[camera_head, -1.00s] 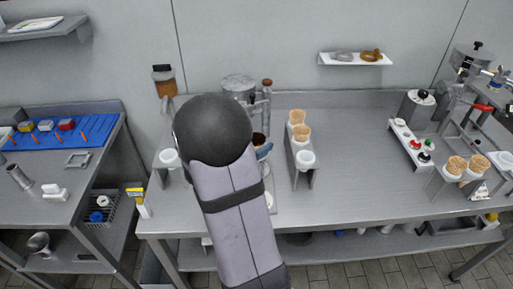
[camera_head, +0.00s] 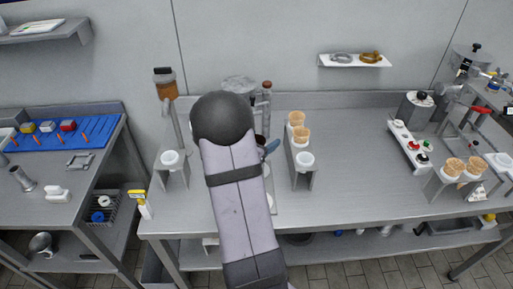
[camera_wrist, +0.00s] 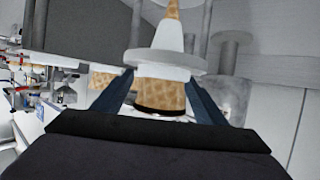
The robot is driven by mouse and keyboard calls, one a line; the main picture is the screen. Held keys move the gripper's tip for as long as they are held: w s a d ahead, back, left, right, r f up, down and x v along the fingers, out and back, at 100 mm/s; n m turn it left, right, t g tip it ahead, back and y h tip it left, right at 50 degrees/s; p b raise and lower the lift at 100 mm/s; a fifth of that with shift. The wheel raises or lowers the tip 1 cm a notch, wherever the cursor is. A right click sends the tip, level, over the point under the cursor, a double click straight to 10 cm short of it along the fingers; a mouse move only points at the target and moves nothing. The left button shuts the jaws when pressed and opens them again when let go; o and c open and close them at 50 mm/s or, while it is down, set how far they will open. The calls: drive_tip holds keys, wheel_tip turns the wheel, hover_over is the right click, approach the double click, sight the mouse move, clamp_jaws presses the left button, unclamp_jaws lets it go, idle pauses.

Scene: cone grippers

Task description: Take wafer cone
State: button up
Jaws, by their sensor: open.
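In the wrist view a tan wafer cone (camera_wrist: 160,94) with a dark rim sits in a white ring holder (camera_wrist: 170,62). The picture is tilted, so its narrow tip points up in the frame. My gripper (camera_wrist: 160,84) is open, with one dark blue finger on each side of this cone. Whether the fingers touch it I cannot tell. In the head view my arm hides most of this spot; a blue finger of my gripper (camera_head: 270,147) shows beside it. More wafer cones (camera_head: 302,133) stand in a rack to the right.
Two cones (camera_head: 455,166) stand in another rack at the far right. A rack with an empty white holder (camera_head: 170,158) is left of my arm. The counter's middle right (camera_head: 350,175) is clear.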

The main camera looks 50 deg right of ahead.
drive_tip(key=c, duration=0.8)
drive_tip(key=shift+o, duration=0.2)
wheel_tip(320, 180, up, 10)
idle(0.3)
